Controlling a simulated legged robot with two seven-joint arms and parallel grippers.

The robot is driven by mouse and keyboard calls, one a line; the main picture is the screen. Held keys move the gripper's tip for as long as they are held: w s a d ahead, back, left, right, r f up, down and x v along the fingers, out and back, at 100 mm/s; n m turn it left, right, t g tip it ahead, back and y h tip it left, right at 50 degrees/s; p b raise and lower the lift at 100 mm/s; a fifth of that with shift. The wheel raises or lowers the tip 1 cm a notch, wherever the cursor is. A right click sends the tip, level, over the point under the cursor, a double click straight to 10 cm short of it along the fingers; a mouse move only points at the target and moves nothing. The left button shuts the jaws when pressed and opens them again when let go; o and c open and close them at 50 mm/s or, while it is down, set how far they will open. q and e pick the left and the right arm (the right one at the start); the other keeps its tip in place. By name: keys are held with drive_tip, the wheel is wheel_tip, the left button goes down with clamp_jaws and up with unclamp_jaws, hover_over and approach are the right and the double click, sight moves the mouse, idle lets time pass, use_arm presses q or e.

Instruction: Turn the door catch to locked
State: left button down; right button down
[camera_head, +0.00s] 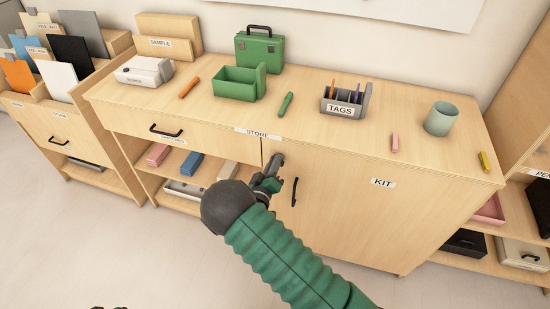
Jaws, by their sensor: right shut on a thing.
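The KIT door (345,215) is the front panel on the right half of the wooden cabinet. It is closed and has a dark vertical handle (294,192) near its left edge. My right gripper (276,162) is at the upper left corner of this door, just left of and above the handle. It is shut on the door catch there. The fingers and wrist hide the catch, so I cannot tell which way it is turned.
The cabinet top (300,80) holds a green toolbox (260,53), a green open bin (236,86), a TAGS holder (343,101) and a grey-green cup (441,118). An open shelf (150,178) with small boxes lies left of the door. Floor in front is clear.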

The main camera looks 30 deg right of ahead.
drive_tip(key=n+p, duration=0.1)
drive_tip(key=n, duration=0.5)
drive_tip(key=f+n+p, duration=0.1)
drive_tip(key=n, duration=0.2)
drive_tip(key=shift+w+a+p, duration=0.2)
drive_tip(key=shift+p, duration=0.15)
drive_tip(key=shift+n, duration=0.4)
drive_tip(key=c, duration=1.5)
unclamp_jaws()
drive_tip(key=shift+w+d, duration=0.1)
